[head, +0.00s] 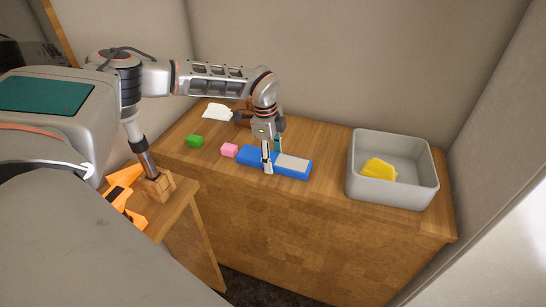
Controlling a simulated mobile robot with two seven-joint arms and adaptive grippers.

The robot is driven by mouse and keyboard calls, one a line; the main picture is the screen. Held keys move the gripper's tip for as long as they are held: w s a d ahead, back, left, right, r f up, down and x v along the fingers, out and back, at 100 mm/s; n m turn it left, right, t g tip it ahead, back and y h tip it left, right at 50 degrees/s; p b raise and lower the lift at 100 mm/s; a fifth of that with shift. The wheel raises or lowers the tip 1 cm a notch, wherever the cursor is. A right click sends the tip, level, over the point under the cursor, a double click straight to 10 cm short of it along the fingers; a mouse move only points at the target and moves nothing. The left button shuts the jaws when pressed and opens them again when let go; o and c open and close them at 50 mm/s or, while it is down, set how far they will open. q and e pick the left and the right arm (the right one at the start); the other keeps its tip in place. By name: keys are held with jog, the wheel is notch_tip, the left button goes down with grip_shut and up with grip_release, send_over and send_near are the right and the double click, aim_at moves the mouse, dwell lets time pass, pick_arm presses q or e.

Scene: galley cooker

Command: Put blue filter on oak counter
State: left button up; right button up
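The blue filter (296,172), a flat blue slab with a pale grey panel on its right part, lies at the front of the oak counter (326,190). My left gripper (270,154) points down over its middle. One finger shows at the filter's near side; the far finger is mostly hidden. Whether the fingers press on the filter cannot be seen. My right gripper is not in view.
A grey bin (352,172) holding a yellow item (378,169) stands at the right. An orange object (124,186) and wooden block (156,187) are on a lower wooden surface.

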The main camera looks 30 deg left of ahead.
pick_arm(q)
jog(key=shift+o, duration=0.6)
jog(key=shift+r, duration=0.1)
notch_tip(320, 180, up, 12)
jog(key=a, duration=0.1)
jog(key=shift+s+a+b, duration=0.15)
jog(key=shift+b, duration=0.3)
jog(key=shift+s, duration=0.1)
